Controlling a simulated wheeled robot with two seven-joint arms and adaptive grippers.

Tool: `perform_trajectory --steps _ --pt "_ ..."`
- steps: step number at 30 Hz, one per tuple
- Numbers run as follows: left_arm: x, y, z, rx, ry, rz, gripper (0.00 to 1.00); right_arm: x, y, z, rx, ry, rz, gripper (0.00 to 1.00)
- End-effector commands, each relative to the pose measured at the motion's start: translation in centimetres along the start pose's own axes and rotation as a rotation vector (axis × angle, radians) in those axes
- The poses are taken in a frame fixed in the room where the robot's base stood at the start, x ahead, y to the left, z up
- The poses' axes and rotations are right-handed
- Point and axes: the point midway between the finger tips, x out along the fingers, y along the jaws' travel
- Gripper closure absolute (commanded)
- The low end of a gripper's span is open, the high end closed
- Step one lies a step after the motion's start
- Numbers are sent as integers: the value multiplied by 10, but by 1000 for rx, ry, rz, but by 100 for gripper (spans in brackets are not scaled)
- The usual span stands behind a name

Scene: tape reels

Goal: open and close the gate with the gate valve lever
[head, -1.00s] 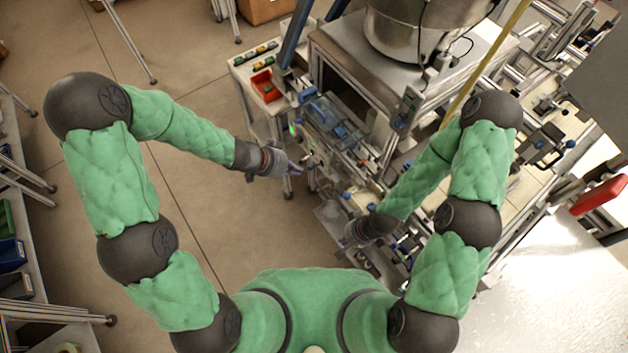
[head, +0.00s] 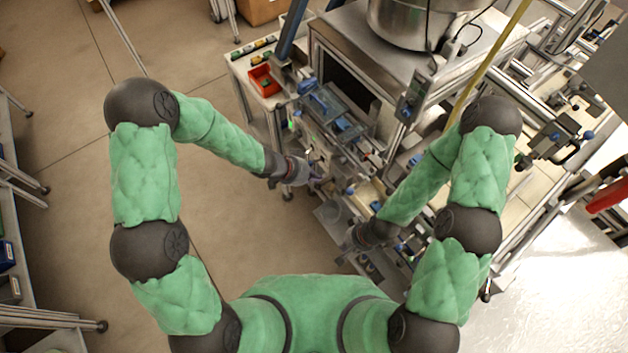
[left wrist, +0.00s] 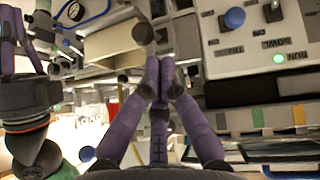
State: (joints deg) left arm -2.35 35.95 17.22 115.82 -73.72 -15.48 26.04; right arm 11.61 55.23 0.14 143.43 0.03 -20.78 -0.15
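My left gripper (head: 318,181) has purple fingers and is at the near left side of the machine. In the left wrist view its fingertips (left wrist: 160,72) are drawn together in front of the machine, and I see nothing held between them. My right gripper (head: 357,238) is lower, by the machine's near end, with its fingers hard to make out. Part of it, with a dark wrist, shows at the left edge of the left wrist view (left wrist: 30,105); its tips are cut off. I cannot single out the gate valve lever; the small machine parts are crowded and partly hidden.
A white control panel (left wrist: 232,48) with a blue knob and a green-lit RUN light is close on the right in the left wrist view. A steel pot (head: 410,25) stands on the machine. A red bin (head: 264,82) is on the side table. The floor to the left is open.

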Motion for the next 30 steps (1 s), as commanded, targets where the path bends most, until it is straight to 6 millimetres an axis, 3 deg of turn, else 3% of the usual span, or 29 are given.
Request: perform_trajectory --steps 16,30 --pt "4 0 5 0 3 0 100 4 2 0 0 0 0 100" --pt "7 -2 12 8 69 9 100 20 7 -1 0 0 0 100"
